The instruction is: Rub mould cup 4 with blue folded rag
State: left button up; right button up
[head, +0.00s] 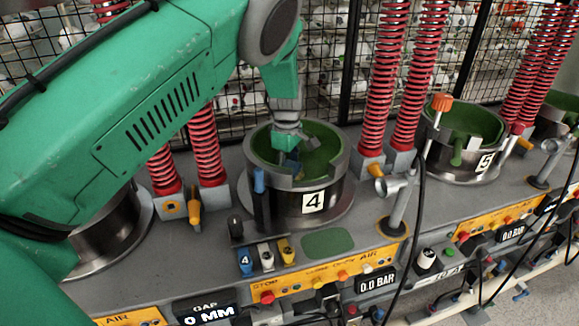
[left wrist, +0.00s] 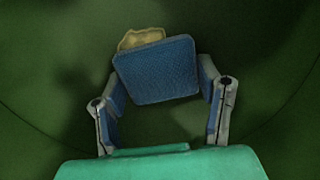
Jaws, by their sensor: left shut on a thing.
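Mould cup 4 (head: 335,189) is a round metal cup with a green inside and a white label "4" on its front. My left gripper (head: 289,160) reaches down from above into the cup. In the left wrist view my left gripper (left wrist: 160,85) is shut on the blue folded rag (left wrist: 155,70), a textured blue pad held between its fingers. A yellowish patch (left wrist: 141,38) shows just beyond the rag's far edge. The green cup surface fills the background; whether the rag touches it I cannot tell. My right gripper is not in view.
Mould cup 5 (head: 487,178) stands to the right. Red springs (head: 378,80) rise behind the cups, before a black wire mesh. A blue-topped post (head: 259,182) stands at cup 4's front left.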

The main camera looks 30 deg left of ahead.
pick_arm(q)
jog(key=shift+f, duration=0.1)
jog(key=shift+d, duration=0.1)
jog(key=shift+d+f, duration=0.25)
jog(key=shift+d, duration=0.25)
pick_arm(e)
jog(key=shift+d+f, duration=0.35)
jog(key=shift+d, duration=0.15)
